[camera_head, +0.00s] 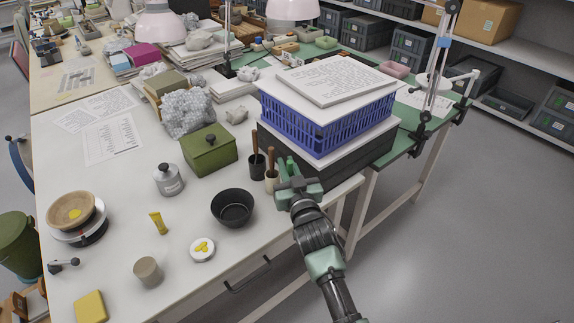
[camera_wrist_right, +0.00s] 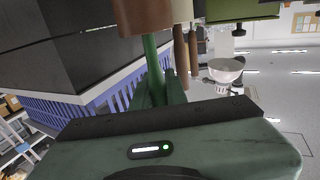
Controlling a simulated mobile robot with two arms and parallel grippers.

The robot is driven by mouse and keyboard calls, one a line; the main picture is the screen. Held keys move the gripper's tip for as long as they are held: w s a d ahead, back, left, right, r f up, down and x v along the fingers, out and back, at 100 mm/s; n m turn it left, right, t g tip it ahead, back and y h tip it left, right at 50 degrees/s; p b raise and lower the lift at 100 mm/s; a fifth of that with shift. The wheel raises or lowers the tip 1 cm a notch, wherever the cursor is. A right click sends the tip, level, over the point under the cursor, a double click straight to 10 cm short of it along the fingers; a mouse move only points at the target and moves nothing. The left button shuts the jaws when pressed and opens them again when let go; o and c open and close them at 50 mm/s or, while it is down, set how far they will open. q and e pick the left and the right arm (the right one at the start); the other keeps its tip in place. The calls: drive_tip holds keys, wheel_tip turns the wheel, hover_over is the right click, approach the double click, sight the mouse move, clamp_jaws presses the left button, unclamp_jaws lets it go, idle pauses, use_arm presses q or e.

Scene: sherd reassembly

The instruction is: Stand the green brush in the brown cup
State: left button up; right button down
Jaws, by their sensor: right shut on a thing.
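My right gripper (camera_head: 293,180) is shut on the green brush (camera_head: 291,165) beside the dark box stack. In the right wrist view, which is turned upside down, the green brush (camera_wrist_right: 152,60) runs from between the fingers (camera_wrist_right: 160,92) to the rim of the brown cup (camera_wrist_right: 143,15). Its far end is hidden at the cup, seemingly inside it; I cannot see whether it touches the bottom. In the head view the brown cup is hidden by my gripper. My left gripper is not in view.
A cream cup (camera_head: 271,184) and a dark cup (camera_head: 257,171), each with brown-handled tools, stand close by on the left. The dark box stack with a blue crate (camera_head: 320,128) is just behind. A black bowl (camera_head: 232,207) and green box (camera_head: 209,152) stand farther left.

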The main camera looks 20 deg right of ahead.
drive_tip(key=c, duration=1.3)
unclamp_jaws()
drive_tip(key=shift+c, duration=0.2)
drive_tip(key=s, duration=0.7)
drive_tip(key=shift+s, duration=0.4)
